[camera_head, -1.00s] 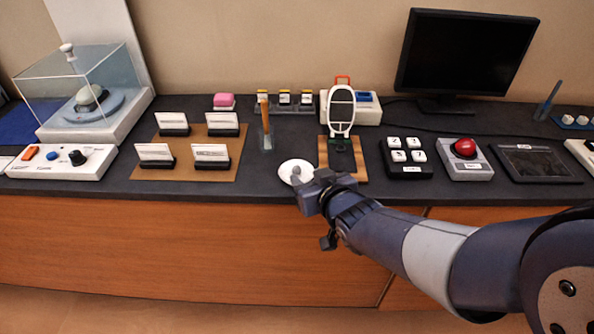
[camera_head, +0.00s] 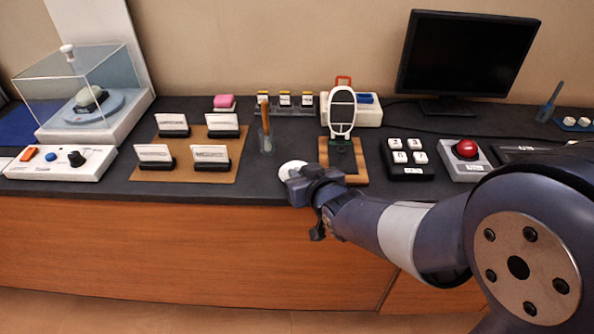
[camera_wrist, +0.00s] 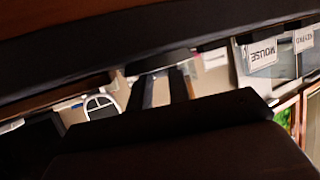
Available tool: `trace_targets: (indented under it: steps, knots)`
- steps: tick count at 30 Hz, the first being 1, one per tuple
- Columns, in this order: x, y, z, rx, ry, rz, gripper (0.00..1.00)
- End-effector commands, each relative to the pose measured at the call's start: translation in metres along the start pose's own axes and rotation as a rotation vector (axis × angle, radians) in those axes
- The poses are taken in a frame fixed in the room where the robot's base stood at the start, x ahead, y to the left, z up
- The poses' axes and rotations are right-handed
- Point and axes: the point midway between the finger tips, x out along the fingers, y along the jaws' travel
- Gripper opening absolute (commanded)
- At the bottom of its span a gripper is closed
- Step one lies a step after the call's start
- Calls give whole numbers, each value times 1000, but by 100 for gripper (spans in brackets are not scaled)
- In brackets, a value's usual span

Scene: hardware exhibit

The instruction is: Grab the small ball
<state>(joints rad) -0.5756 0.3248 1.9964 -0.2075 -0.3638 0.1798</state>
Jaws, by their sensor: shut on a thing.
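A white oval frame on a wooden board (camera_head: 360,172) stands just right of my gripper. A keypad (camera_head: 408,159) and a red button box (camera_head: 466,158) are farther right. A card board (camera_head: 226,171) lies left.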

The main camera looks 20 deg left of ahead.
Motion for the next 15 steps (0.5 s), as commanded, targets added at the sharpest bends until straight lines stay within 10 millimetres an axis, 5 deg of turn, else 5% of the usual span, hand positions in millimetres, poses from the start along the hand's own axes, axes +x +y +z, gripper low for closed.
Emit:
trace_targets:
  steps: [5,15]
  knots:
    - [0,0,0,0,0,0,0]
    - [-2,0,-6,0,2,0,0]
